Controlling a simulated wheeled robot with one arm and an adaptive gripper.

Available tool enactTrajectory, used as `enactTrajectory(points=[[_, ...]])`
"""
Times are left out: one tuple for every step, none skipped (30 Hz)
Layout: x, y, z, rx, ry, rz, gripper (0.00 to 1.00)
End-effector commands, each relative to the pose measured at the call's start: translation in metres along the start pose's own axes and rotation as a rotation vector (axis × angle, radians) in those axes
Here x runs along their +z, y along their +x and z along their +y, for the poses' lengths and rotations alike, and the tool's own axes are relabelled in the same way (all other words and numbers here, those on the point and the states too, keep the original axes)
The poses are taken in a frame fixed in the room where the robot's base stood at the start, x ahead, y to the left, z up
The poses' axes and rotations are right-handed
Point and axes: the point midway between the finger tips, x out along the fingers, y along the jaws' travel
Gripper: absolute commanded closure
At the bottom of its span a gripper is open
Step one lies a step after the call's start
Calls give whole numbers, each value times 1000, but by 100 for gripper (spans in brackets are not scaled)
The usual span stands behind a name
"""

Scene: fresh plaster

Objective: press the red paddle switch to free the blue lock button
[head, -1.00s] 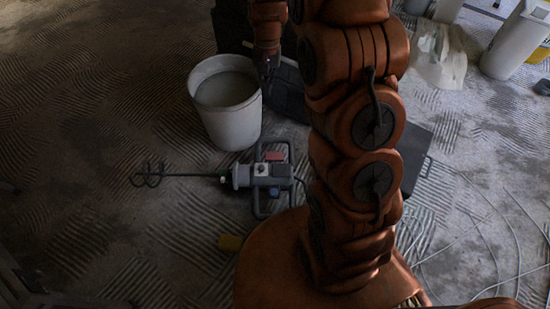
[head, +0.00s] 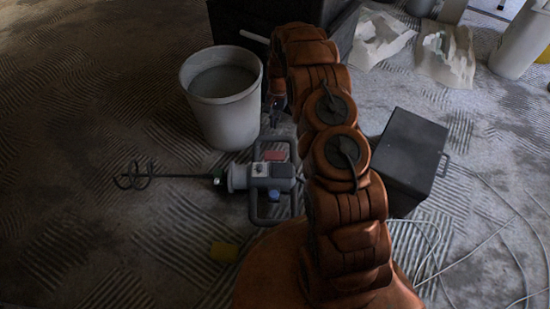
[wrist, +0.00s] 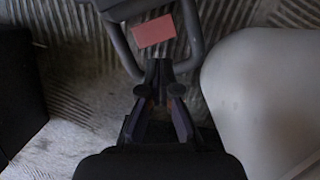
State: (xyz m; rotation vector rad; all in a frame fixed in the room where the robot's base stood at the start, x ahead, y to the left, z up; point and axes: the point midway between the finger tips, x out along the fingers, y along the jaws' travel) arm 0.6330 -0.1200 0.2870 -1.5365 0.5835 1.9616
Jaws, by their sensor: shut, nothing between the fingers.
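A grey-and-black mixer (head: 262,174) lies on the floor, its stirring rod pointing left. Its red paddle switch (head: 275,155) is on the side toward the bucket. The blue lock button (head: 274,195) is on the opposite side of the body. In the wrist view the red paddle (wrist: 154,31) shows as a flat rectangle between the handle bars, just beyond my fingertips. My gripper (wrist: 159,68) is shut and empty, over or beside the black handle bar; the height gap is unclear. In the head view my gripper (head: 277,108) is small and dark, between bucket and mixer.
A white bucket (head: 225,117) of grey mix stands close left of my gripper; it fills the right of the wrist view (wrist: 265,95). A dark box (head: 410,150) is to the right. Cables (head: 490,240) lie at lower right.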

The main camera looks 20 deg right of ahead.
Motion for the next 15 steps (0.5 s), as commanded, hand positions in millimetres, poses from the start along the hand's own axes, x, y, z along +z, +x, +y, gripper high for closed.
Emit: enactTrajectory(points=[[-10,25,2,-1,14,-2,100],[-14,34,3,-1,22,-3,100],[-18,44,4,-2,31,-3,100],[-21,51,5,-3,37,-4,100],[-24,58,6,-3,42,-4,100],[-27,66,7,-4,49,-5,100],[-29,70,8,-4,53,-5,100],[-31,74,8,-5,57,-5,100],[-33,78,9,-6,61,-4,100],[-34,80,9,-6,63,-4,100],[-35,82,9,-7,65,-3,100],[-36,83,9,-8,67,-3,100],[-36,83,9,-8,67,-3,100],[-36,83,9,-8,68,-3,100],[-36,83,9,-8,68,-3,100]])
